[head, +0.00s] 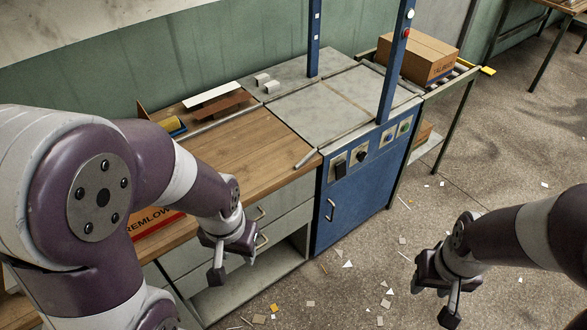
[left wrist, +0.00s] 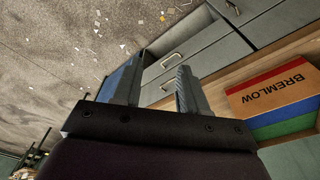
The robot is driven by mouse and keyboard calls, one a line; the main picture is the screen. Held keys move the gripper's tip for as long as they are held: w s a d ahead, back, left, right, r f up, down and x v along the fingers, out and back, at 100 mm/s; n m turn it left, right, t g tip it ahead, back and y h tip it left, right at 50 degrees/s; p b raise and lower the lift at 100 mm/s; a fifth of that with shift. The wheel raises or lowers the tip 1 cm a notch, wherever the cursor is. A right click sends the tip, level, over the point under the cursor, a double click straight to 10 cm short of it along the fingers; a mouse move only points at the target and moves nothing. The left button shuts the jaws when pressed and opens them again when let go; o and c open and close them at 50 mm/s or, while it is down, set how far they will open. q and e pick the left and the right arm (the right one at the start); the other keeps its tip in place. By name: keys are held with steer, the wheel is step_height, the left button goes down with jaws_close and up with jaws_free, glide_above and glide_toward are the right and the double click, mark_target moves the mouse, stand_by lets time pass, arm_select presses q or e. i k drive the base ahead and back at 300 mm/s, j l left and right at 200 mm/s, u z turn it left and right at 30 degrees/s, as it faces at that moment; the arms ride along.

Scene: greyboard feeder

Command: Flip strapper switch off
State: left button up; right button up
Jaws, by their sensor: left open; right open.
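The strapper (head: 361,195) is a blue cabinet with a grey top and a blue arch, right of the wooden bench in the head view. Its sloped front panel carries a black switch (head: 341,164) at the left, a dark round knob (head: 362,155) beside it, and small buttons further right. The switch's position is too small to tell. My left gripper (head: 232,257) is open and empty in front of the bench drawers, left of and apart from the panel. Its spread fingers also show in the left wrist view (left wrist: 157,90). My right gripper (head: 433,298) is open and empty over the floor, well away from the strapper.
A cardboard box (head: 418,58) stands on the roller table behind the strapper. Drawer handles (head: 262,240) jut out near my left gripper. The floor (head: 370,255) before the strapper is open, with scattered scraps.

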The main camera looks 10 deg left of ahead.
mark_target(340, 168)
steer(key=i+j+z, duration=0.15)
steer(key=i+z, duration=0.2)
steer(key=i, duration=0.15)
steer(key=i+j+z, duration=0.35)
steer(key=i, duration=0.2)
